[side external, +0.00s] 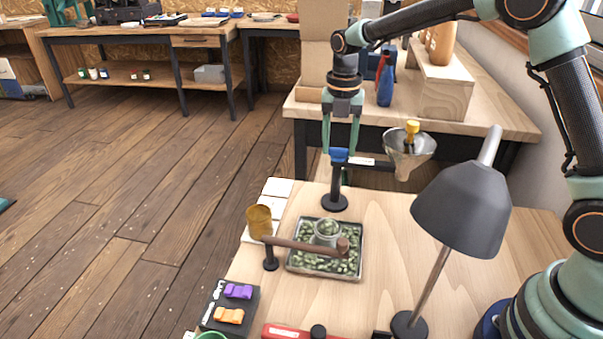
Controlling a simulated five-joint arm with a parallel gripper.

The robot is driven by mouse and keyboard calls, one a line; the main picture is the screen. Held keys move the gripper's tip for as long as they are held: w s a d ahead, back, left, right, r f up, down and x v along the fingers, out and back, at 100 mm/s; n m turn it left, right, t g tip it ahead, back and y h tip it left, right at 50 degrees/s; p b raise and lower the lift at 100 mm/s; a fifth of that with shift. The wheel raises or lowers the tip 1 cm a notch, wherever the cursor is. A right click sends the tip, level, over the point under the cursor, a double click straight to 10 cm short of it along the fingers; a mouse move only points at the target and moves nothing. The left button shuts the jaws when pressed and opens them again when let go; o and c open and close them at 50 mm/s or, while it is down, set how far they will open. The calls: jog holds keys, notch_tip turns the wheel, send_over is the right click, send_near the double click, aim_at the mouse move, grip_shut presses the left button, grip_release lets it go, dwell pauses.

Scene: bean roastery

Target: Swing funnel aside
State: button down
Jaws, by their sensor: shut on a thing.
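A metal funnel (410,160) with a yellow piece at its mouth hangs at the right end of a short arm. The arm carries a white label (361,161) and joins a dark upright post (335,186) on a round base. A blue part (339,155) sits at the top of the post. My gripper (340,149) points down with its two teal fingers around this blue part and is shut on it. The exact contact is too small to see clearly.
A brown bar (305,244) on a stand crosses over the tray. Bare tabletop (385,225) lies between tray and lamp.

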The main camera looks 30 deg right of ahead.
jog(key=shift+r, duration=0.15)
jog(key=shift+c, duration=1)
grip_release()
notch_tip(320, 180, up, 12)
